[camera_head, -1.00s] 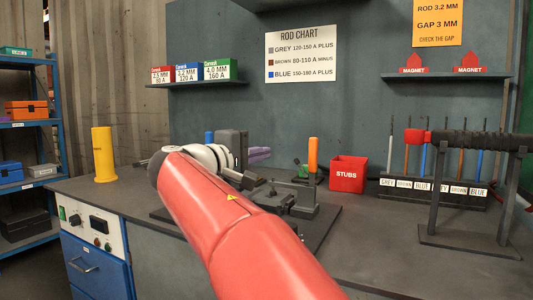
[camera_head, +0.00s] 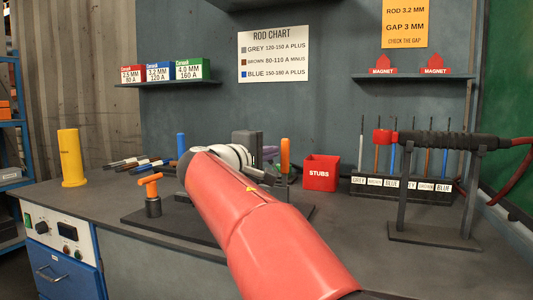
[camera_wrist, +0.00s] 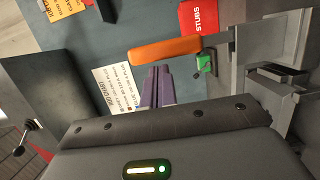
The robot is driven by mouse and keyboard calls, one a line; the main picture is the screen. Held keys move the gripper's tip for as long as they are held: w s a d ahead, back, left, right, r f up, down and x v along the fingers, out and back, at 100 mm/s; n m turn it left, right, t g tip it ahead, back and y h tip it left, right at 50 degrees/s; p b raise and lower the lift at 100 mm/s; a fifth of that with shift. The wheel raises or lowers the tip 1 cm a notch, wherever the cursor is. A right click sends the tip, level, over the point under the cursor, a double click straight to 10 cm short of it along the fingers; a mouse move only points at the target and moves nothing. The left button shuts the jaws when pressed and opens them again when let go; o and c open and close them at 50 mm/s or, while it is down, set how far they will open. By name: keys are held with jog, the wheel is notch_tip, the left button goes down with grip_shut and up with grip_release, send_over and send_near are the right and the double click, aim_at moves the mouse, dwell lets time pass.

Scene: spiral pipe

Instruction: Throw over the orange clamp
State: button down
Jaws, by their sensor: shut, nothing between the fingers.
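The orange clamp handle (camera_head: 285,155) stands upright on the dark fixture behind my arm, left of the red stubs box. In the head view my gripper (camera_head: 269,154) is just left of the handle, and my red arm hides much of the fixture.
An orange T-handle (camera_head: 151,186) on a dark cylinder stands left of my arm. The red stubs box (camera_head: 321,174) is right of the clamp. A rod rack (camera_head: 400,188) and a cable stand (camera_head: 432,237) are further right. A yellow cylinder (camera_head: 71,158) stands left.

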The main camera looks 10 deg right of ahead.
aim_at(286, 152)
jog(key=shift+s+d, duration=0.1)
jog(key=shift+d, duration=0.05)
jog(key=shift+s+d+m+b, duration=0.1)
jog(key=shift+d+m+b, duration=0.05)
jog(key=shift+m+b, duration=0.2)
jog(key=shift+s+d+r+m+b, duration=0.1)
jog(key=shift+d+m+b, duration=0.1)
jog(key=shift+m+b, duration=0.1)
jog(key=shift+s+d+m+g+y+b, duration=0.15)
jog(key=shift+s+d+m+b, duration=0.1)
jog(key=shift+d+m+b, duration=0.35)
jog(key=shift+s+d+m+g+y+b, duration=0.15)
jog(key=shift+s+d+m+b, duration=0.15)
jog(key=shift+b, duration=0.35)
jog(key=s+d+f+m+y+b, duration=0.3)
jog(key=d+m+b, duration=0.4)
jog(key=b, duration=0.4)
jog(key=shift+s+d+f+m+b, duration=0.3)
jog(key=shift+s+f+m, duration=0.4)
jog(key=shift+f, duration=0.45)
jog(key=shift+f, duration=0.1)
